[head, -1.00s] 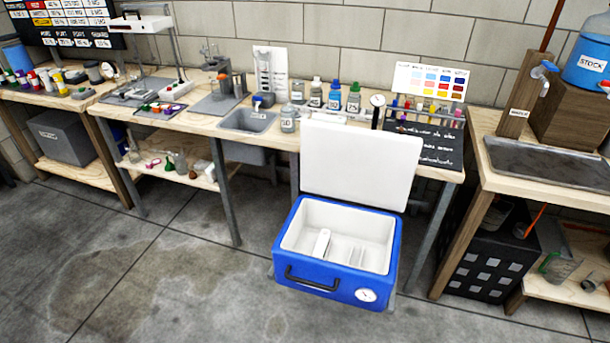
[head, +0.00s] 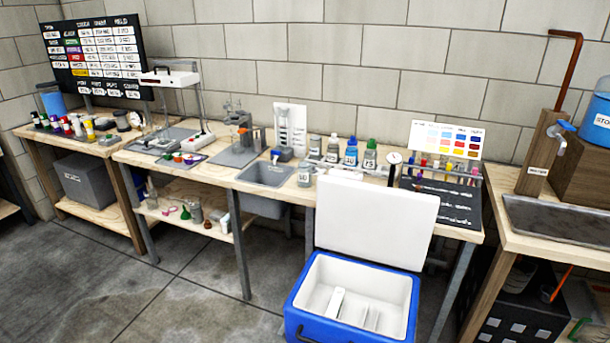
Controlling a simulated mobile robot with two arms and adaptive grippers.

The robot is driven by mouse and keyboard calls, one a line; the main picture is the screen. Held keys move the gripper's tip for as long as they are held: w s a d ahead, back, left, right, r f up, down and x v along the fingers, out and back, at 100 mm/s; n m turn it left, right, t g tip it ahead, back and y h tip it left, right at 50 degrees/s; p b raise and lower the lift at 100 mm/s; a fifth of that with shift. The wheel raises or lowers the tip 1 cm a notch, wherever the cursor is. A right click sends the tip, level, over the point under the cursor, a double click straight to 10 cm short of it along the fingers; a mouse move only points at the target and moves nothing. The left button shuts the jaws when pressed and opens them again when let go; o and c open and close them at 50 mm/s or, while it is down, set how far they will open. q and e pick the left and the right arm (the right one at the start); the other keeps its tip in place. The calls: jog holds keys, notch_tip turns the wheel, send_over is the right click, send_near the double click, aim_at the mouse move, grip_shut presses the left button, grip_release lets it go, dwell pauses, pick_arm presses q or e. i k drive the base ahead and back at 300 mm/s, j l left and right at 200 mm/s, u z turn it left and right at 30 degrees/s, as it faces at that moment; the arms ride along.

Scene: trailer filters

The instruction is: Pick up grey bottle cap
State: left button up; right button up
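Several small labelled bottles stand on the wooden bench, behind the open cooler lid. One bottle (head: 333,152) has a pale grey cap (head: 334,137). A grey jar (head: 316,149) to its left and a grey bottle (head: 305,175) nearer the sink also have greyish tops. I cannot tell which of these is the grey bottle cap, or whether a loose cap lies among them. To the right are a bottle with a blue cap (head: 351,142) and one with a green cap (head: 371,144). Neither of my grippers is in view.
A blue cooler (head: 345,331) with its white lid (head: 375,222) raised stands on the floor before the wooden bench (head: 222,178). A grey sink (head: 264,174) is left of the bottles. The concrete floor (head: 190,310) left of the cooler is clear.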

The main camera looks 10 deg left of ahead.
aim_at(304, 166)
jog(key=i+j+z, duration=0.1)
jog(key=z, duration=0.25)
jog(key=i+j+z, duration=0.1)
jog(key=z, duration=0.25)
jog(key=i+j+z, duration=0.1)
jog(key=j+z, duration=0.2)
jog(key=l, duration=0.05)
